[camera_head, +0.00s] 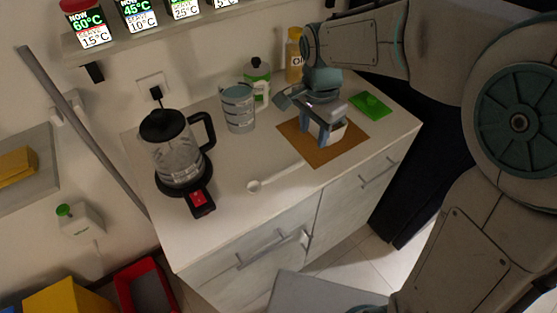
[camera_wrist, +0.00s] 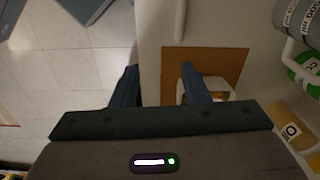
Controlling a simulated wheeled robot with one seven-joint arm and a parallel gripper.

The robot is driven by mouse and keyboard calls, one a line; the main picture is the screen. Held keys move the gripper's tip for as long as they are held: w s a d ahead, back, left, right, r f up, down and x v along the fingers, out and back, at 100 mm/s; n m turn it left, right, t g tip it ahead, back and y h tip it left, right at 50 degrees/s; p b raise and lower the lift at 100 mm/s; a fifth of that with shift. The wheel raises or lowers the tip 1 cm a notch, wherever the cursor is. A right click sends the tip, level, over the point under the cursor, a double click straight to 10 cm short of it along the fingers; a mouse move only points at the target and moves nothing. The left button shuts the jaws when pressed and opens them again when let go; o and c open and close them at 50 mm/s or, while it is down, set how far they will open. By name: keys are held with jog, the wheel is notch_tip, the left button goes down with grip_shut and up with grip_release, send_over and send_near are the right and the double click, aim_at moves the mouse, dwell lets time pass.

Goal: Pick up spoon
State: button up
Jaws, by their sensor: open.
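The spoon (camera_head: 276,177) is white and lies on the white counter, its round bowl toward the kettle and its handle toward the brown mat (camera_head: 348,151). Part of its handle (camera_wrist: 179,20) shows at the top of the wrist view. My gripper (camera_head: 316,132) is above the mat, to the right of the spoon and apart from it. In the wrist view my gripper (camera_wrist: 158,86) has its fingers spread with nothing held between them. The right finger overlaps a white object on the mat, partly hidden.
A black kettle (camera_head: 178,150) stands left of the spoon. A green item (camera_head: 370,106) lies right. The counter around the spoon is clear.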

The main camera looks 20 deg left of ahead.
jog(key=m, duration=0.1)
send_over(291, 167)
jog(key=f, duration=0.8)
jog(key=shift+s+d+f+p, duration=0.2)
jog(key=shift+s+f+p, duration=0.05)
jog(key=shift+f+p, duration=0.1)
jog(key=shift+w+a+f+p, duration=0.15)
jog(key=shift+f+p, duration=0.15)
jog(key=shift+f, duration=1.3)
jog(key=shift+w+a+f+p, duration=0.15)
jog(key=shift+f+p, duration=0.1)
jog(key=shift+f, duration=1.3)
grip_shut()
